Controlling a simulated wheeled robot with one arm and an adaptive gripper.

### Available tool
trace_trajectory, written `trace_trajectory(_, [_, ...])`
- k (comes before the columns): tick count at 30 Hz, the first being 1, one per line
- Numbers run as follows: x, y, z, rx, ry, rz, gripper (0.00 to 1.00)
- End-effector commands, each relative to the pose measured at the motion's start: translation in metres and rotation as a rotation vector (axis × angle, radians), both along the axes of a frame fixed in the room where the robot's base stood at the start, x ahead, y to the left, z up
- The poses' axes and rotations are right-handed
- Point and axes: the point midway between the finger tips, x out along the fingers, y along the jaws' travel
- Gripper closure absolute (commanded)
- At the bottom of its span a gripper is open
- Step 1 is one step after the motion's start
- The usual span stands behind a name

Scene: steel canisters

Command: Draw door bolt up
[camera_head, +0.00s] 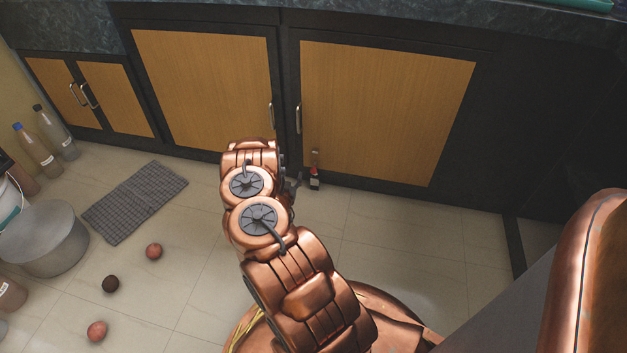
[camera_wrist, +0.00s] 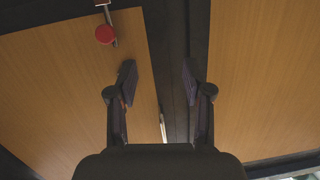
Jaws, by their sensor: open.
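The door bolt (camera_head: 315,172) is low on the right cabinet door (camera_head: 385,110) in the head view, a small fitting with a dark and red part near the door's bottom edge. In the wrist view the bolt shows a round red knob (camera_wrist: 104,35) on a thin metal rod, with a red and pale bracket at the top edge. My gripper (camera_wrist: 158,82) is open and empty, its two dark fingers apart over the dark door frame. The knob lies up and left of the fingers, not between them. In the head view my arm hides most of the gripper.
Metal handles (camera_head: 298,118) and (camera_head: 271,115) flank the gap between the doors. On the left floor are a grey mat (camera_head: 135,203), a steel canister (camera_head: 45,240), bottles (camera_head: 38,150) and small balls (camera_head: 154,251). The floor right of my arm is clear.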

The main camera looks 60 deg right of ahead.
Motion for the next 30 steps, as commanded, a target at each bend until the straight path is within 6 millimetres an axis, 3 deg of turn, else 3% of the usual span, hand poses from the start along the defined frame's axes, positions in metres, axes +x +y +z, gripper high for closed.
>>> trace_trajectory(1, [-0.015,-0.007,-0.020,-0.033,0.008,-0.016,0.50])
trace_trajectory(3, [-0.031,-0.014,-0.027,-0.083,0.012,-0.034,0.50])
trace_trajectory(10, [-0.057,-0.026,-0.035,-0.170,0.018,-0.059,0.50])
trace_trajectory(30, [-0.034,-0.095,-0.037,-0.175,0.019,-0.060,0.50])
